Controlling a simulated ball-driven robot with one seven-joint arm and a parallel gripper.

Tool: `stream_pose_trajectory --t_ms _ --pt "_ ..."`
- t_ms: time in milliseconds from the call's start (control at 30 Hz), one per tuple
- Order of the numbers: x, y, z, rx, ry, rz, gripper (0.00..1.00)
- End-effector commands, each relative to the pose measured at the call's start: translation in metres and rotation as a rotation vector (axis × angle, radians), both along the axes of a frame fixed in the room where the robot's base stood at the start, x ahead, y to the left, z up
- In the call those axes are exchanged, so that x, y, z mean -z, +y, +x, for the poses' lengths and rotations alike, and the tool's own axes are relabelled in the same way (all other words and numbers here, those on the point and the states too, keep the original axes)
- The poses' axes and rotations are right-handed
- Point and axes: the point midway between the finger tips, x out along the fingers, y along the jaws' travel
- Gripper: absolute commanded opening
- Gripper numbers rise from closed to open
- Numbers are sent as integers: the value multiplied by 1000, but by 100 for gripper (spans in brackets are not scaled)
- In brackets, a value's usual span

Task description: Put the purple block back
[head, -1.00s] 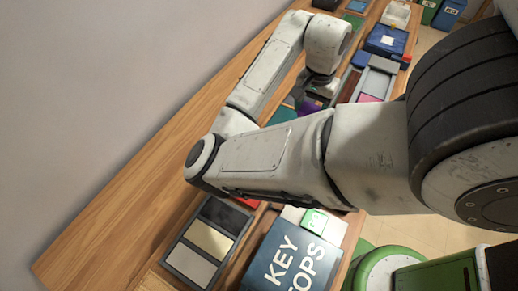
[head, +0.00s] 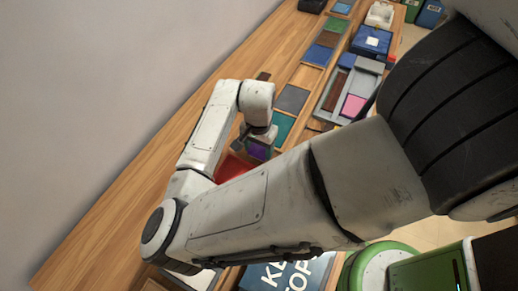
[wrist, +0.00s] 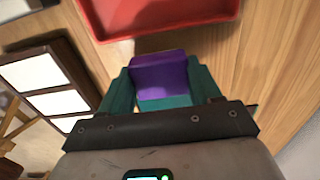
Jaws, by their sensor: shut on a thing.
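The purple block (wrist: 160,76) sits between the two teal fingers of my gripper (wrist: 162,88) in the wrist view, and the gripper is shut on it. In the head view my gripper (head: 259,143) is at the wooden table's middle, and the purple block (head: 258,151) shows just under it. A red tray (head: 234,166) lies beside the block in the head view, partly hidden by my arm. The red tray (wrist: 158,30) also shows just beyond the block in the wrist view. The block's height above the table is hard to tell.
A teal panel (head: 283,126) and a grey panel (head: 292,98) lie up and right of my gripper. A grey tray holds a pink panel (head: 353,105). White tiles (wrist: 45,75) in a dark frame are at left in the wrist view. Bare wood lies right of the block there.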

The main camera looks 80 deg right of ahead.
Motion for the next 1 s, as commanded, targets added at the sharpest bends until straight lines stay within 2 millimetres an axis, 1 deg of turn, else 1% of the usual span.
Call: stream_pose_trajectory --t_ms 33,133,533,567,800,1000 --pt "6 0 -1 0 3 1 34" --pt "14 0 -1 1 1 -1 34" --pt "20 0 -1 1 0 -1 34" --pt "19 0 -1 1 0 -1 65" --pt "19 0 -1 1 0 0 88" --pt "18 0 -1 1 0 -1 88"
